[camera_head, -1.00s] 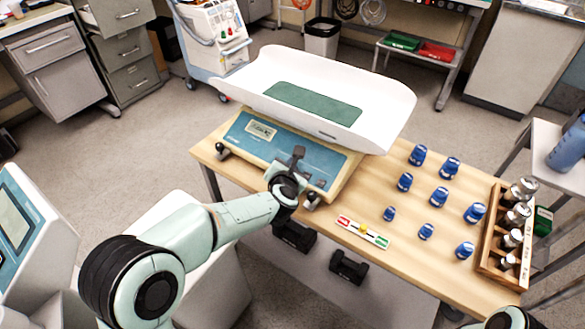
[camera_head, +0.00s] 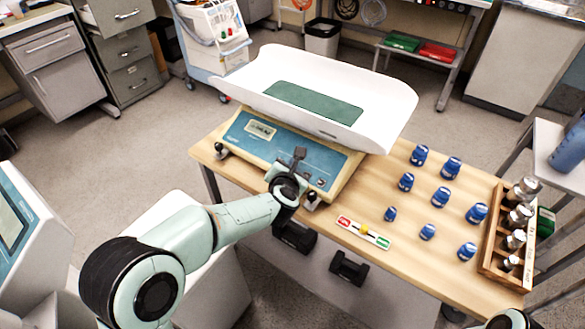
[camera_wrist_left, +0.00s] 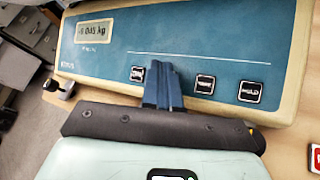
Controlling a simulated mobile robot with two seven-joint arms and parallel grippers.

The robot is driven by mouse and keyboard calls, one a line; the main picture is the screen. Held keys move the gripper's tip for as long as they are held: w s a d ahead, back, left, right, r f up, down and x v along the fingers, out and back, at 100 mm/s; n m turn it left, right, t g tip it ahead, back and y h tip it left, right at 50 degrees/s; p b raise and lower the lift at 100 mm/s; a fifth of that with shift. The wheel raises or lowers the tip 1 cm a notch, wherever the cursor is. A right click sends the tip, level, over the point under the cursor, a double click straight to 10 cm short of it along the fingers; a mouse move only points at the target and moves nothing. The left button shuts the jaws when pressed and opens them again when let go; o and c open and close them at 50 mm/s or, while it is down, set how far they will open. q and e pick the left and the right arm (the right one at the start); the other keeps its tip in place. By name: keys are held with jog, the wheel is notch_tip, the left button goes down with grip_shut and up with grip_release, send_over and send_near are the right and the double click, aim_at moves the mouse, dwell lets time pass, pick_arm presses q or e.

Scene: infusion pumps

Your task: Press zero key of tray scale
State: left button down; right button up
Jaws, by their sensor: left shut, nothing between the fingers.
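The tray scale (camera_head: 240,146) stands on the wooden table, with a cream body, a blue front panel and a white tray (camera_head: 262,72) on top. Its display (camera_wrist_left: 91,31) reads about -0.045 kg, the digits blurred. The panel has a key (camera_wrist_left: 138,73) at left, one (camera_wrist_left: 204,85) further right and a hold key (camera_wrist_left: 250,92) at far right; the first two labels are too blurred to read surely. My left gripper (camera_head: 299,155) is shut and empty over the panel. In the wrist view its fingertips (camera_wrist_left: 162,66) are between the left two keys; contact cannot be told.
Several blue-capped vials (camera_head: 440,197) stand on the table right of the scale. A wooden rack (camera_head: 491,262) with bottles is at the right edge. A coloured strip (camera_head: 363,232) lies near the front edge. Levelling knobs (camera_head: 220,151) stick out at the scale's front corners.

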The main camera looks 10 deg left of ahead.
pick_arm(q)
jog(key=shift+w+f, duration=0.1)
jog(key=shift+f, duration=0.2)
jog(key=shift+r, duration=0.15)
dwell(0.4)
jog(key=shift+s+a+r, duration=0.1)
jog(key=shift+s+r, duration=0.2)
jog(key=shift+r, duration=0.25)
jog(key=r+p, duration=0.1)
jog(key=s+r+p, duration=0.1)
jog(key=r, duration=0.1)
jog(key=r+p, duration=0.1)
jog(key=shift+s+a+r, duration=0.3)
jog(key=shift+s+a, duration=0.05)
jog(key=shift+s, duration=0.05)
dwell(0.6)
